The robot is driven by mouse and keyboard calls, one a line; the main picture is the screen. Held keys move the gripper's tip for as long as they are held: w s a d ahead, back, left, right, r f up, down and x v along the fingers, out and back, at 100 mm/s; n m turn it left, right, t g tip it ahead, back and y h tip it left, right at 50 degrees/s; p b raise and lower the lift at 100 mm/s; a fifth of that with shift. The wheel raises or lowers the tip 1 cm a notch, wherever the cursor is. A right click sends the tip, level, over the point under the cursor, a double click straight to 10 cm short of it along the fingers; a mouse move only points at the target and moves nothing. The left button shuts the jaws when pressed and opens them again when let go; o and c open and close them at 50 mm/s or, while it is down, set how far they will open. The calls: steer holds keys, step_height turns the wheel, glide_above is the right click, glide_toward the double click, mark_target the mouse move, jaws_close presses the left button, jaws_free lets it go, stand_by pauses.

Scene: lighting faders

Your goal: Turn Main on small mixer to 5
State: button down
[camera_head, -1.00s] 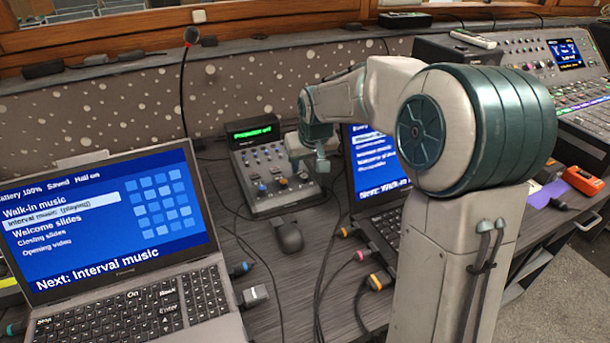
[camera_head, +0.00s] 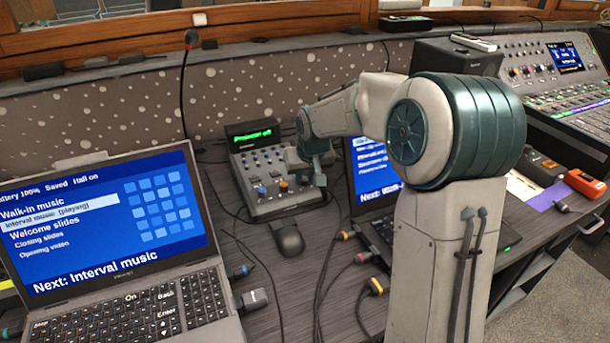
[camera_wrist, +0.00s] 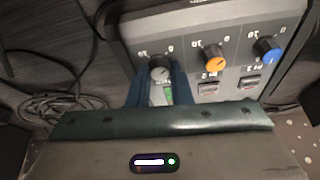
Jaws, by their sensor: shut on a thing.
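The small mixer (camera_head: 270,208) stands on the desk in the middle of the head view. In the wrist view its panel (camera_wrist: 200,45) appears upside down. A grey knob (camera_wrist: 160,67) sits at the panel's left in that view, beside an orange knob (camera_wrist: 214,57) and a blue knob (camera_wrist: 266,48). My gripper (camera_wrist: 160,76) is shut on the grey knob, a finger on either side. A 0 and a 10 are printed by it; its name label and exact pointer reading are not legible. In the head view my gripper (camera_head: 319,180) is at the mixer's right front, covering that knob.
A mouse (camera_head: 288,238) lies in front of the mixer. One laptop (camera_head: 120,225) stands left; another (camera_head: 372,165) stands close right, partly behind my arm. Cables cross the desk.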

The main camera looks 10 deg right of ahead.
steer(key=shift+a+m, duration=0.1)
steer(key=shift+m, duration=0.3)
steer(key=shift+a+f+m+h+b, duration=0.1)
steer(key=shift+m+h+b, duration=0.3)
steer(key=shift+m+b, duration=0.5)
steer(key=m+h+b, duration=0.1)
steer(key=m, duration=0.2)
steer(key=shift+m, duration=0.4)
steer(key=m, duration=0.3)
steer(key=m+g+h, duration=0.1)
steer(key=m, duration=0.2)
steer(key=shift+w+r+g, duration=0.1)
steer(key=shift+r+g, duration=0.1)
steer(key=shift+g, duration=0.1)
steer(key=m+p, duration=0.1)
steer(key=m, duration=0.2)
steer(key=m+g+h+p, duration=0.1)
steer(key=m+p, duration=0.1)
steer(key=m, duration=0.1)
steer(key=shift+a+r+m+g, duration=0.1)
steer(key=shift+m+g, duration=0.2)
steer(key=shift+m, duration=0.1)
steer(key=m+g+p, duration=0.1)
steer(key=m+p, duration=0.1)
steer(key=m, duration=0.1)
steer(key=shift+w, duration=0.1)
steer(key=shift+m+g+p, duration=0.4)
steer(key=shift+m+p, duration=0.85)
steer(key=shift+m, duration=0.35)
